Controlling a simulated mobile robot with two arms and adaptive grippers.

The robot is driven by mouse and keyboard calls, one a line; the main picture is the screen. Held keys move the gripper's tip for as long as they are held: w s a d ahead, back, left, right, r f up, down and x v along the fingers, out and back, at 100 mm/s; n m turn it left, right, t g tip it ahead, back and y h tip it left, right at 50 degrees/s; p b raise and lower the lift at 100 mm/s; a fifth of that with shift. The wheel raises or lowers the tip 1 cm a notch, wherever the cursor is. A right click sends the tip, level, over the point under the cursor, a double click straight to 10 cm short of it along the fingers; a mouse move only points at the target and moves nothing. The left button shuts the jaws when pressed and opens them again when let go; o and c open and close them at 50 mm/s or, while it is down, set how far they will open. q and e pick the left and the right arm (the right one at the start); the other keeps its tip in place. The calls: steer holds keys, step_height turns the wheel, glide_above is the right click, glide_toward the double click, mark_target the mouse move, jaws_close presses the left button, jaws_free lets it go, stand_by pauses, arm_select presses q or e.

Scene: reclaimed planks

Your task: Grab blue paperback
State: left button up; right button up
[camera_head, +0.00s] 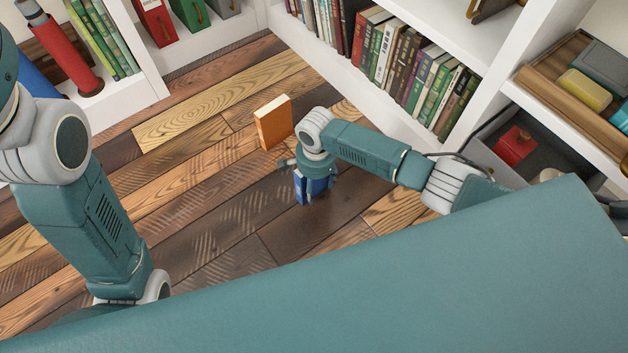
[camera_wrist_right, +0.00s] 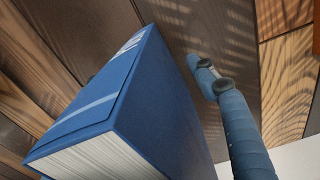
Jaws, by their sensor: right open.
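The blue paperback (camera_head: 300,188) stands upright on the plank floor in the head view, partly hidden under my right gripper. My right gripper (camera_head: 308,180) is over it from above, with its fingers at the sides of the book. In the right wrist view the blue paperback (camera_wrist_right: 135,100) fills the left and middle, with its page edges at the bottom. One finger of my right gripper (camera_wrist_right: 212,82) shows to the right of the book, apart from it. The right gripper is open. My left arm shows at the left of the head view, but its fingers do not show.
An orange book (camera_head: 273,122) stands upright on the floor just behind my right gripper. White shelves with rows of books (camera_head: 405,70) line the back and right. A red cylinder (camera_head: 62,55) stands on the left shelf. The floor planks (camera_head: 190,190) left of the book are clear.

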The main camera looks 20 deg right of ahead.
jaws_close()
stand_by(0.3)
